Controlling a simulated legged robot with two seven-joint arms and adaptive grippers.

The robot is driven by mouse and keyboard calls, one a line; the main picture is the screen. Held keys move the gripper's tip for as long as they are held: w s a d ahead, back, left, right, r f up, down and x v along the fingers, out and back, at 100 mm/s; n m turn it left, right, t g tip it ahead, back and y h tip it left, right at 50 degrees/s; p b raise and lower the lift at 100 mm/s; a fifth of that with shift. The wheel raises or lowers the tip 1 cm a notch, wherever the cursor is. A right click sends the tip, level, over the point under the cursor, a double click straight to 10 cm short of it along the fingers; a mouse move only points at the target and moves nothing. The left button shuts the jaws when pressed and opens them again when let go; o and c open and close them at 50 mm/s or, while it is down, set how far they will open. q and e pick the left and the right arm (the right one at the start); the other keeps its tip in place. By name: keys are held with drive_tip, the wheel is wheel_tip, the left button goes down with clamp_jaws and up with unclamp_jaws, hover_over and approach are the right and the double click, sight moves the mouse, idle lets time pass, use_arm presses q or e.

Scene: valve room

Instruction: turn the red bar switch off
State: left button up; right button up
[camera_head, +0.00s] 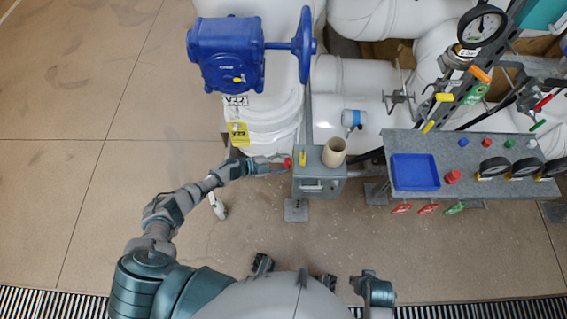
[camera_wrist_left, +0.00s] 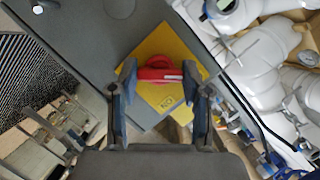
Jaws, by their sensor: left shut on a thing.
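The red bar switch (camera_head: 288,163) is on the left side of a grey box (camera_head: 320,182) in the head view. In the left wrist view the red bar (camera_wrist_left: 160,74) lies nearly level across a yellow diamond plate (camera_wrist_left: 152,48). The letters "ON" show on the plate below the bar. My left gripper (camera_head: 278,163) reaches the switch from the left. In the left wrist view the gripper's two fingers (camera_wrist_left: 159,80) stand at either end of the bar, shut on it.
A beige cup (camera_head: 334,150) and a small yellow piece (camera_head: 302,158) are on top of the box. A grey bench (camera_head: 460,150) with a blue tray (camera_head: 415,172) and gauges is to the right. A blue valve (camera_head: 228,55) stands behind.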

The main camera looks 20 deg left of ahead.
use_arm(q)
drive_tip(key=shift+a+f, duration=0.2)
drive_tip(key=o, duration=1.2)
drive_tip(key=shift+w, duration=0.1)
drive_tip(key=shift+c, duration=0.2)
drive_tip(key=v, duration=1.2)
drive_tip(key=shift+f, duration=0.1)
